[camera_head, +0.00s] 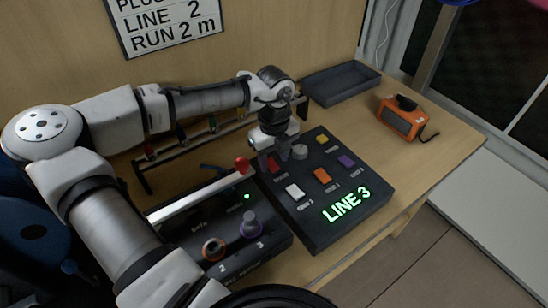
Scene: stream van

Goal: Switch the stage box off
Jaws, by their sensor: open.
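A dark box (262,262) with two numbered round connectors, an orange-ringed 2 and a purple-ringed 3, and a lit green lamp (247,196) sits at the bench's near left. A pale bar (200,196) with a red ball end (242,164) crosses above it. To its right is a dark panel (318,205) with coloured buttons, a grey round knob (300,152) and a glowing green LINE 3. I cannot tell which one is the stage box. My gripper (278,160) is open and points down over the panel's far left corner, partly hiding a red button.
A dark empty tray (341,83) lies at the back of the bench. An orange device (402,119) with a black cable stands at the right. A rack (180,140) with coloured plugs is behind my arm. A sign (168,24) hangs on the wall. Bare wood lies right of the panel.

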